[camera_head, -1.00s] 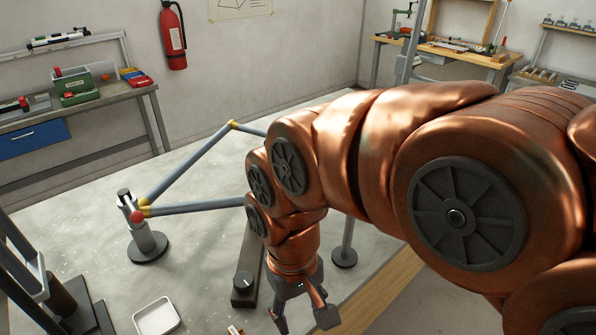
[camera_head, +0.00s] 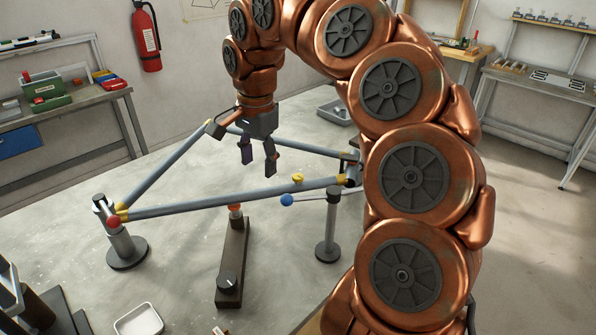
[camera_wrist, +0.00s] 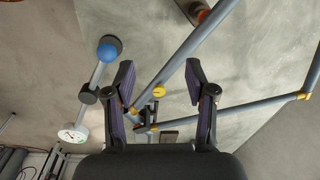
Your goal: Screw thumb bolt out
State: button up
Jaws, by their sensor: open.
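A small yellow knob (camera_head: 297,178), which looks like the thumb bolt, sits on top of the front grey tube (camera_head: 235,198) of the triangular frame, near its right end. The wrist view also shows the yellow knob (camera_wrist: 158,91) between and beyond the fingers. My gripper (camera_head: 258,161) is open and empty, pointing down above the frame, to the left of and behind the knob. Both dark fingers of my gripper (camera_wrist: 160,76) show in the wrist view, wide apart and touching nothing. The thread of the bolt is hidden.
A red ball (camera_head: 113,221) marks the left post (camera_head: 126,248). A dark bar with a knob (camera_head: 231,270) lies under the frame. A white tray (camera_head: 139,320) sits in front.

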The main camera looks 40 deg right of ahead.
jog(key=w+d+m, duration=0.3)
jog(key=d+m, duration=0.1)
jog(key=m, duration=0.5)
send_near(298, 176)
jog(key=shift+w+a, duration=0.3)
jog(key=shift+a, duration=0.35)
jog(key=shift+d+f+m+g, duration=0.3)
jog(key=shift+d+m, duration=0.25)
jog(key=shift+m, duration=0.15)
jog(key=shift+d+f, duration=0.15)
jog(key=shift+f, duration=0.45)
jog(key=shift+f+p, duration=0.7)
jog(key=shift+f, duration=2.55)
grip_shut()
